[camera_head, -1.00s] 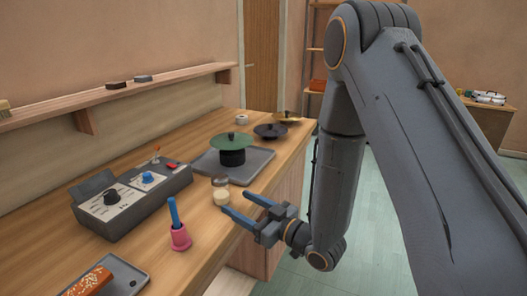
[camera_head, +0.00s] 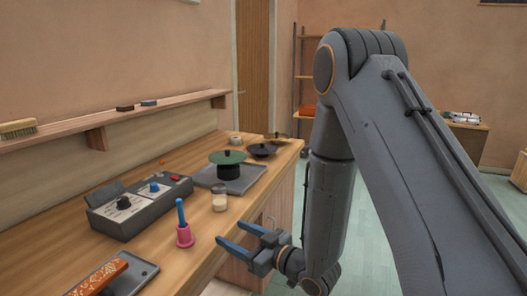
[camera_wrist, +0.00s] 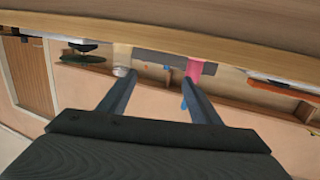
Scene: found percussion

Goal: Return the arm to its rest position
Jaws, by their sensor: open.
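My gripper (camera_head: 245,242) is open and empty, with its two blue fingers spread at the front edge of the wooden workbench (camera_head: 190,262). In the wrist view its dark fingers (camera_wrist: 158,100) point toward the bench edge, with nothing between them. My arm comes in from the right of the head view, bends at the top and hangs down to the gripper. A pink bell-shaped thing with a blue handle (camera_head: 185,232) stands on the bench to the left of the gripper. A small pale jar (camera_head: 219,202) stands behind the gripper.
A grey control box (camera_head: 140,208) with knobs, a tray (camera_head: 240,182) with a green disc (camera_head: 227,157) and dark discs (camera_head: 262,150) stand on the bench. An orange block (camera_head: 98,278) lies front left. Open floor lies right.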

